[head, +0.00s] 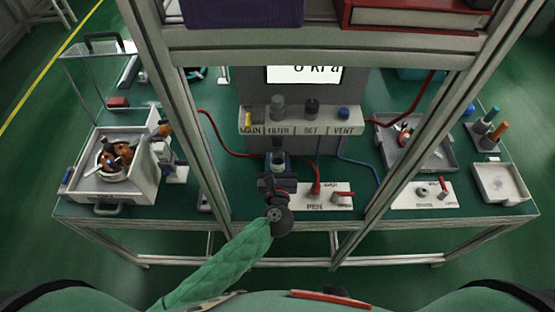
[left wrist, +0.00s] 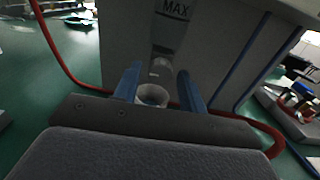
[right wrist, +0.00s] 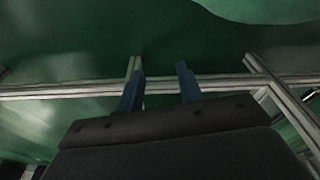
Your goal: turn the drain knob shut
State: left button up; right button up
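The filter bowl hangs below the panel, with its MAX label showing in the left wrist view (left wrist: 172,30). The drain knob (left wrist: 152,95), a small pale round piece, sits beneath it. My left gripper (left wrist: 158,78) is open, with one blue finger to each side of the knob and gaps showing; I cannot tell how far the knob reaches between them. In the head view my left gripper (head: 278,168) is below the FILTER part of the panel and largely covers the knob. My right gripper (right wrist: 160,80) is open and empty, facing the floor and metal frame bars.
The labelled panel (head: 300,121) carries several knobs. Red (head: 228,150) and blue (head: 350,158) hoses run beside the work spot. A white valve plate (head: 312,201) lies just right of my left gripper. Sloping frame posts (head: 205,150) stand on both sides.

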pick_arm(q)
jog(key=c, duration=0.7)
jog(key=shift+c, duration=0.2)
pick_arm(e)
jog(key=shift+d, duration=0.1)
